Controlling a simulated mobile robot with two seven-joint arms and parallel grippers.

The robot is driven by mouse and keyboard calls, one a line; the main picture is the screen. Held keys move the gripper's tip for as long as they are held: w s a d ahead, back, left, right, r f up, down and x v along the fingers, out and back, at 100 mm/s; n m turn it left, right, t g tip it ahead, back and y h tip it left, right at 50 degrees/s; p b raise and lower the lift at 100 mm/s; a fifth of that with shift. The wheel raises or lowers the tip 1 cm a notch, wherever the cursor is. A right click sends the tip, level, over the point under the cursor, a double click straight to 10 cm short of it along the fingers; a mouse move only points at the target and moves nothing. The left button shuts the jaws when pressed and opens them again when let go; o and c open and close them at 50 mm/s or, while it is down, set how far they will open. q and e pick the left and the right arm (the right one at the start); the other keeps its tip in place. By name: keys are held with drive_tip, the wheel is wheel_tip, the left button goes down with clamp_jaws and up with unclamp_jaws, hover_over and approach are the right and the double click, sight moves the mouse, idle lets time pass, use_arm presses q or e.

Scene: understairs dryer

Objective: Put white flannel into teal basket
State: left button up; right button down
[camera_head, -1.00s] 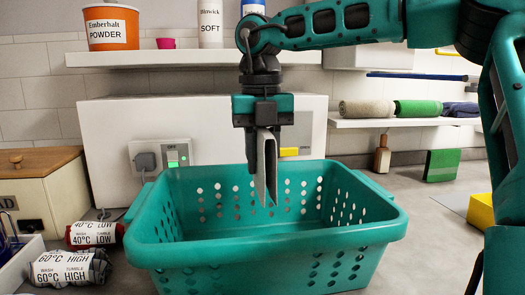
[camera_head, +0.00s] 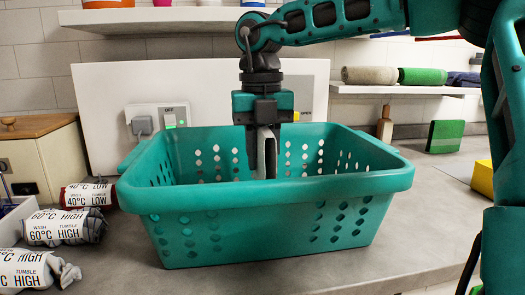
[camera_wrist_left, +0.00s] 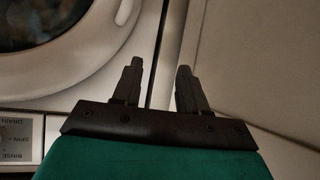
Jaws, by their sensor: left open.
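The teal basket (camera_head: 265,205) stands upright on the grey worktop in the middle of the head view, with rows of holes in its walls. My right gripper (camera_head: 259,160) points down into it, its fingers below the level of the back rim. It is shut on the white flannel (camera_head: 267,150), a thin, folded, greyish-white piece that hangs from the fingers inside the basket. The front wall hides the flannel's lower end, so I cannot tell if it touches the floor. In the left wrist view my left gripper (camera_wrist_left: 158,68) is open and empty, near a machine with a round door (camera_wrist_left: 60,50).
Labelled rolled bundles (camera_head: 68,226) lie left of the basket, near a wooden-lidded box (camera_head: 40,160). A shelf at right holds rolled towels (camera_head: 370,75). A green block (camera_head: 445,136) and a yellow box (camera_head: 482,178) stand right.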

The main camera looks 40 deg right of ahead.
drive_tip(key=shift+f, duration=0.1)
wheel_tip(320, 180, down, 5)
drive_tip(key=b, duration=0.3)
drive_tip(key=shift+b, duration=0.4)
drive_tip(key=c, duration=0.8)
unclamp_jaws()
